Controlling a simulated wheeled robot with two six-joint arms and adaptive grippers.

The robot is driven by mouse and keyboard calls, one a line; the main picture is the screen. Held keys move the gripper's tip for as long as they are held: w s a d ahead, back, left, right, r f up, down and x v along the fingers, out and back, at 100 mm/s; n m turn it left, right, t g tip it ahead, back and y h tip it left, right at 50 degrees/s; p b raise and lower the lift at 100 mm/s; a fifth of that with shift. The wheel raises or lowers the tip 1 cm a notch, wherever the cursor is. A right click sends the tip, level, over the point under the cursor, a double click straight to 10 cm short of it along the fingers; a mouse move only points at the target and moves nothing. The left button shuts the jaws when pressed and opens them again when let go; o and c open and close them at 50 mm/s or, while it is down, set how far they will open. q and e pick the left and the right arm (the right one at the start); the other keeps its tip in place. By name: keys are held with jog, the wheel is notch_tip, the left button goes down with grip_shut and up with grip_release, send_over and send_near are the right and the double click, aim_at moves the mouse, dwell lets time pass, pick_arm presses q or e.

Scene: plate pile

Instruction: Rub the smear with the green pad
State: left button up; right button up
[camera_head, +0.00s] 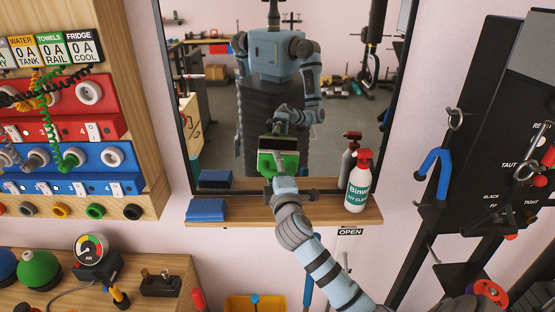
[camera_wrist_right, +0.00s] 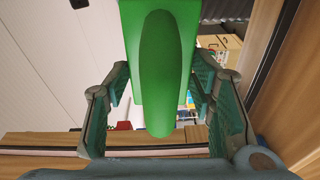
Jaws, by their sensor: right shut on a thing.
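My right gripper (camera_head: 284,170) reaches up from below in front of the mirror (camera_head: 215,125) and is shut on the green pad (camera_head: 265,165). In the right wrist view the pad's green body and rounded grip (camera_wrist_right: 158,70) stand between the two fingers. The pad is at the lower middle of the mirror, above the shelf. Whether its face touches the glass cannot be told. I cannot clearly make out the smear on the glass; the pad, gripper and reflections may hide it. My left gripper is not in view.
The wooden shelf (camera_head: 330,216) below the mirror holds a blue block (camera_head: 206,209) at left and a white spray bottle with red top (camera_head: 359,182) close right of my arm. A socket panel (camera_head: 75,120) stands left, a black tool rack (camera_head: 470,150) right.

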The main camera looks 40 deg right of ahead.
jog(key=v, duration=0.2)
jog(key=shift+s+a+r+p, duration=0.2)
jog(key=shift+a+p, duration=0.1)
jog(key=shift+p, duration=0.1)
jog(key=shift+s+a, duration=0.15)
jog(key=shift+s, duration=0.1)
jog(key=shift+f, duration=0.1)
jog(key=shift+w, duration=0.1)
jog(key=p+v, duration=0.1)
jog(key=v, duration=0.2)
jog(key=shift+a, duration=0.2)
jog(key=shift+w, duration=0.2)
